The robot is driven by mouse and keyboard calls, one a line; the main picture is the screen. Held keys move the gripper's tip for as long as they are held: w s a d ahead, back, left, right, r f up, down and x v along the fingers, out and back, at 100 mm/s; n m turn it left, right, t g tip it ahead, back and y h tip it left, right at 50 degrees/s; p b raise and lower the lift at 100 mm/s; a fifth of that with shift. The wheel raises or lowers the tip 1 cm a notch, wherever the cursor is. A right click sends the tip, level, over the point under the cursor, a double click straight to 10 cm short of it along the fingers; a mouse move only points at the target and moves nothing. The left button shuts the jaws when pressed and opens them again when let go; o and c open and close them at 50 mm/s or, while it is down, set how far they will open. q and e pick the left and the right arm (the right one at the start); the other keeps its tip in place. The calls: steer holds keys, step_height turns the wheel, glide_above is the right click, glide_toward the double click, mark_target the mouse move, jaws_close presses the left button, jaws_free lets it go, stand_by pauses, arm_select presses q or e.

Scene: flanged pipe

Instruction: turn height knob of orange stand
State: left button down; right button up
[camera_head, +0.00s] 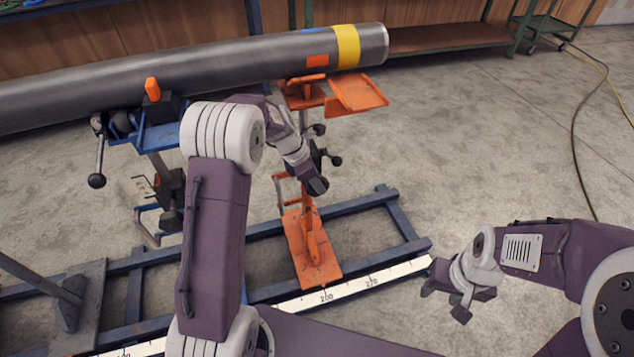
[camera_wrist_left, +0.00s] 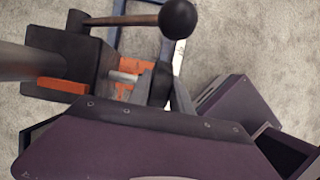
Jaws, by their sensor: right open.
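The orange stand (camera_head: 312,252) stands on the blue floor frame, with its orange top under the pipe end. Dark ball-ended knobs (camera_head: 336,160) show on its upright, just beside and above my left gripper. My left gripper (camera_head: 316,187) is in front of the upright, pointing down and right. In the left wrist view a dark ball knob on a lever (camera_wrist_left: 178,19) stands out from a dark clamp with orange parts, close to the purple gripper body. My right gripper (camera_head: 446,294) is open and empty, low at the right.
A grey pipe (camera_head: 220,65) with a yellow band lies across the top, also carried by a blue stand (camera_head: 160,135) at the left. The blue floor frame (camera_head: 390,210) carries a white ruler strip (camera_head: 345,290). A cable lies on clear floor at the right.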

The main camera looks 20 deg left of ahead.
arm_select(q)
steer(key=r+p, duration=0.1)
steer(key=p, duration=0.5)
steer(key=shift+d+r+y, duration=0.1)
steer(key=shift+r+y, duration=0.15)
steer(key=shift+y, duration=0.05)
steer(key=g+y+p, duration=0.1)
steer(key=p, duration=0.3)
steer(key=y+p, duration=0.1)
steer(key=p, duration=0.4)
steer(key=shift+w+d+f+g, duration=0.1)
steer(key=shift+d+f+g, duration=0.1)
steer(key=shift+f+g, duration=0.2)
steer(key=shift+f+p, duration=0.15)
steer(key=shift+p, duration=0.4)
steer(key=shift+w+f+y, duration=0.1)
steer(key=shift+f+y, duration=0.05)
steer(key=shift+y, duration=0.15)
steer(key=shift+f, duration=0.1)
steer(key=c, duration=1.2)
jaws_free()
steer(key=shift+o, duration=0.2)
